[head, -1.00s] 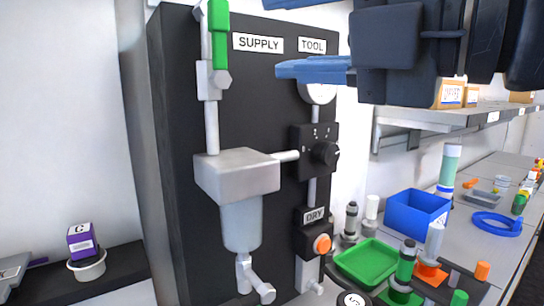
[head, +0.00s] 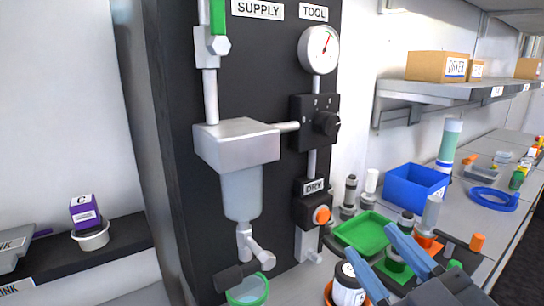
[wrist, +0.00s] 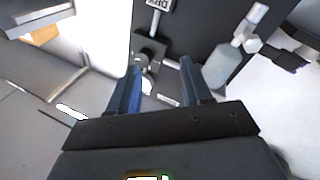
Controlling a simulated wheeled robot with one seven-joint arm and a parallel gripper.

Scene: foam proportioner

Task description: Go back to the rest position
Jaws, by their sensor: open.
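My gripper (head: 385,257) has two blue fingers. It is at the lower right of the head view, in front of the green tray and the bottles on the bench. In the wrist view my gripper (wrist: 158,85) shows its fingers apart with nothing between them. The black panel (head: 268,90) carries the supply and tool labels, a gauge (head: 319,49), a black knob (head: 326,123), an orange button (head: 321,215) under the DRY label and a grey block with a clear bowl (head: 241,193). The fingers touch nothing that I can make out.
A blue bin (head: 413,184) is farther right. A shelf with cardboard boxes (head: 436,65) hangs above the bench. A purple box (head: 84,211) sits at left.

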